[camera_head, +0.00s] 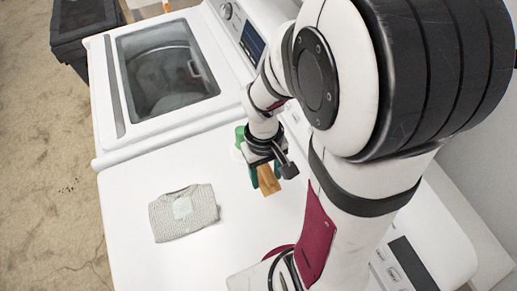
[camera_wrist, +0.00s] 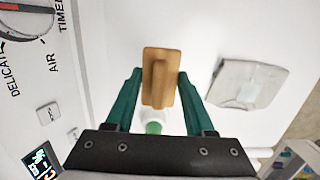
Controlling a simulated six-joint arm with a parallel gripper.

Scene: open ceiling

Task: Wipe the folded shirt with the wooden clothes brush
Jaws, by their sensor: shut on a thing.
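The folded shirt (camera_head: 183,212) is light grey with a pale patch and lies flat on the white machine top, left of my gripper. In the wrist view the shirt (camera_wrist: 250,84) is to the right of the brush, apart from it. The wooden clothes brush (camera_head: 267,180) is a tan block with a raised handle ridge; it also shows in the wrist view (camera_wrist: 160,70). My gripper (camera_wrist: 159,82) has green fingers and is shut on the brush's handle. The brush's underside is hidden, and I cannot tell its height above the top.
A green and white object (camera_head: 239,137) is close behind my gripper, partly hidden. A washer with a glass lid (camera_head: 165,70) stands beyond. Control panels with a knob (camera_wrist: 28,18) line the back edge. The top around the shirt is clear. A dark bin (camera_head: 85,25) stands on the floor.

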